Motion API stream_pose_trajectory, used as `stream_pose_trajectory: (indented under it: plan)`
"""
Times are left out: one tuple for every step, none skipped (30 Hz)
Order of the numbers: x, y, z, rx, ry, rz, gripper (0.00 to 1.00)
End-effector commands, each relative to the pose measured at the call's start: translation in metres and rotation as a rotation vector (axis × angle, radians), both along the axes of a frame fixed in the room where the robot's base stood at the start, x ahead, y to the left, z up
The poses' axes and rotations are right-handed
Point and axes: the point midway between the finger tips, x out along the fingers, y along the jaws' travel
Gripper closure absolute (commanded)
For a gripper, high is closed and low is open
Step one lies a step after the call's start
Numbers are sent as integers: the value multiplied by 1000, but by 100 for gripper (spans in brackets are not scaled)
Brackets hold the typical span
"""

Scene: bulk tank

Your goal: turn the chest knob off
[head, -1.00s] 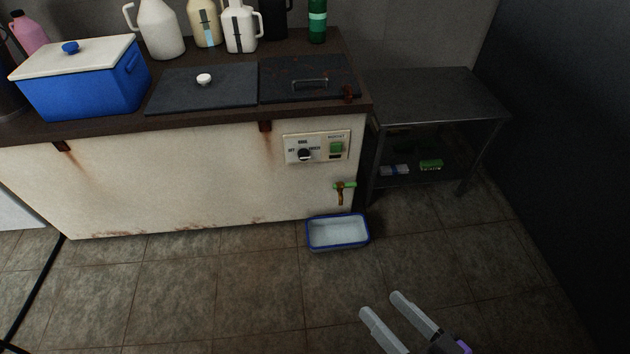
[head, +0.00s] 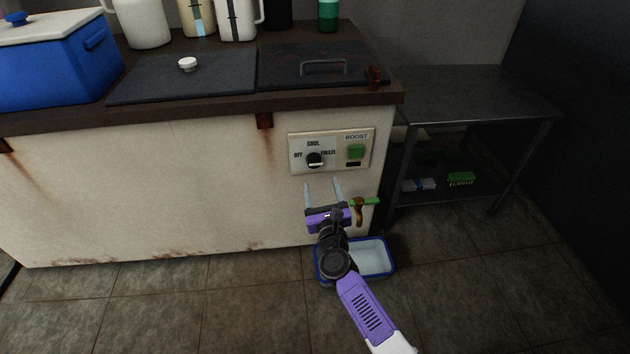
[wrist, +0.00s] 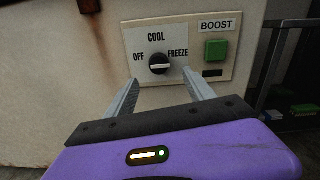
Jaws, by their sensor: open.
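The chest knob (head: 314,160) is a round black dial on the pale control panel of the white chest (head: 190,185). Labels OFF, COOL and FREEZE stand left of, above and right of it. In the wrist view the knob (wrist: 159,64) has a pale bar lying about level; I cannot tell which end points. My gripper (head: 321,183) is open and empty, just below the knob in the head view. In the wrist view my gripper's fingertips (wrist: 160,81) lie either side of and below the knob, apart from it.
A green BOOST button (head: 355,152) is right of the knob. A tap with a green handle (head: 365,202) sticks out below the panel, close to my gripper. A blue-rimmed tray (head: 372,258) is on the floor. A metal table (head: 470,95) stands to the right.

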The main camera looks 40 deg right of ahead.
Motion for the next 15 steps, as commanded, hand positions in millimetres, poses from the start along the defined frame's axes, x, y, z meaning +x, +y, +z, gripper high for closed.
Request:
stream_pose_trajectory:
  plan:
    - [9,-2,-6,48,-29,-9,37]
    - [12,-3,-7,71,-41,-12,37]
    - [16,-4,-7,95,-54,-16,37]
    - [18,-5,-7,107,-61,-18,37]
    - [20,-6,-7,116,-66,-20,37]
    - [23,-8,-7,122,-69,-21,37]
    - [26,-10,-7,124,-72,-22,37]
    - [28,-12,-7,125,-73,-22,37]
    - [32,-14,-7,124,-72,-22,37]
    - [36,-17,-7,123,-73,-22,37]
    - [40,-20,-7,123,-72,-23,37]
    - [45,-24,-8,122,-72,-23,37]
    - [49,-26,-8,122,-72,-23,37]
    - [53,-29,-8,122,-71,-23,37]
    - [58,-32,-8,121,-71,-23,37]
